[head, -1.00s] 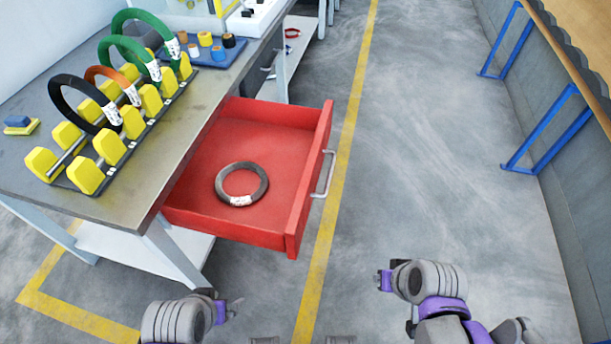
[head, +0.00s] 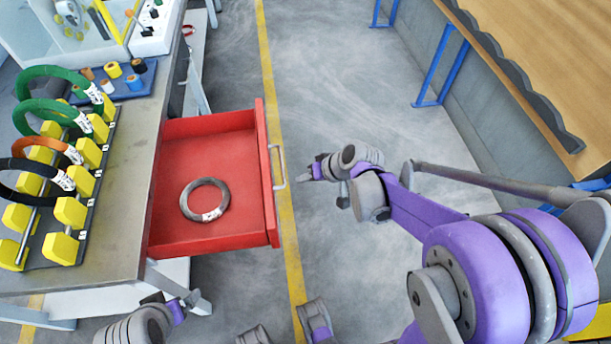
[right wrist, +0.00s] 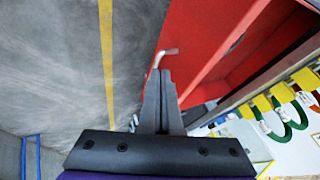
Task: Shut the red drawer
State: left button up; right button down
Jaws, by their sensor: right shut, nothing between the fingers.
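The red drawer (head: 240,142) stands pulled out from the right side of the workbench. Its grey bar handle (head: 279,167) is on its right-hand front, and a dark coil (head: 205,200) with a white tag lies inside. My right gripper (head: 303,176) is a little to the right of the handle, apart from it in the head view, and points at it. In the right wrist view, its fingers (right wrist: 160,78) are shut and empty, with the handle (right wrist: 160,58) just beyond the tips. My left gripper (head: 190,300) is low, near the bench's front corner; its fingers are too small to read.
The workbench (head: 118,228) carries a yellow rack (head: 62,248) with green, orange and black coils, and a blue tray (head: 130,88) of small spools. A wooden-topped table (head: 520,60) stands at the right.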

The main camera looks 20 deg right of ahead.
aim_at(285, 183)
jog(key=b+x, duration=0.1)
jog(key=x, duration=0.4)
jog(key=shift+w+a+f, duration=0.2)
jog(key=shift+a+f, duration=0.1)
jog(key=shift+w+a+r, duration=0.1)
jog(key=shift+a, duration=0.5)
jog(key=shift+w+a+r, duration=0.1)
jog(key=shift+w+a, duration=0.05)
jog(key=shift+a, duration=0.45)
jog(key=shift+w+a, duration=0.2)
jog(key=shift+a, duration=0.35)
jog(key=w+a, duration=0.2)
jog(key=a, duration=0.7)
jog(key=w+a, duration=0.3)
jog(key=a, duration=0.6)
jog(key=w+a, duration=0.3)
jog(key=a, duration=0.7)
jog(key=shift+b, duration=0.3)
jog(key=shift+d, duration=0.25)
